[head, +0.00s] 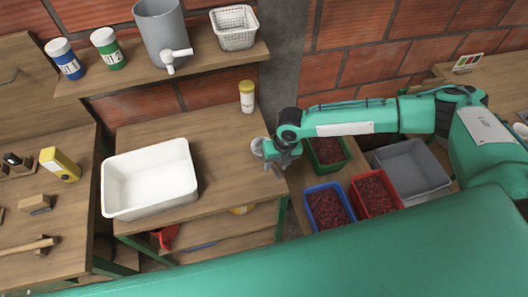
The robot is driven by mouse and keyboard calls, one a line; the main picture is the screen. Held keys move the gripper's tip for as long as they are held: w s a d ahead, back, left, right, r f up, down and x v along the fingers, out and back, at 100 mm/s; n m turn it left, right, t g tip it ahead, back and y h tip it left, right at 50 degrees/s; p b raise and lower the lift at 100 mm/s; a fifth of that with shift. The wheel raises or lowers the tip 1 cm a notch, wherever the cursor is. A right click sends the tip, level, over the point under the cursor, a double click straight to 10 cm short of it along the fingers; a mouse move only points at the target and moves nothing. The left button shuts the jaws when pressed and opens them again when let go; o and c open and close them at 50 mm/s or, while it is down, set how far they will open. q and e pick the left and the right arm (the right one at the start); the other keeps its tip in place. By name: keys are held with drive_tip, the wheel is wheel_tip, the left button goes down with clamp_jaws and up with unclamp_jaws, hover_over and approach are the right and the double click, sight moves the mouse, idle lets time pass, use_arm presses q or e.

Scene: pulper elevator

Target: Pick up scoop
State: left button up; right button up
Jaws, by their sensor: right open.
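My right gripper (279,157) is over the right edge of the middle wooden table, open, pointing down. A small grey rounded thing (258,146) shows right beside its fingers at the table edge; it may be the scoop, but its shape is partly hidden by the gripper. I cannot tell whether the fingers touch it. A red object (166,236) lies on the shelf under the table, mostly hidden by the tabletop; I cannot tell what it is. My left gripper is not in view.
A white tub (150,178) stands on the middle table, with a yellow-capped jar (247,96) at the back. Green (327,152), blue (329,206) and red (375,193) crates of red contents and a grey crate (411,168) stand right. A shelf (190,62) overhangs the back.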

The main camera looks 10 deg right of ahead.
drive_tip(key=shift+w+a+f+p, duration=0.1)
drive_tip(key=shift+a+f+p, duration=0.1)
drive_tip(key=shift+f, duration=0.55)
drive_tip(key=shift+a+f+p, duration=0.1)
drive_tip(key=shift+f+p, duration=0.05)
drive_tip(key=shift+f, duration=0.55)
clamp_jaws()
drive_tip(key=shift+r, duration=0.1)
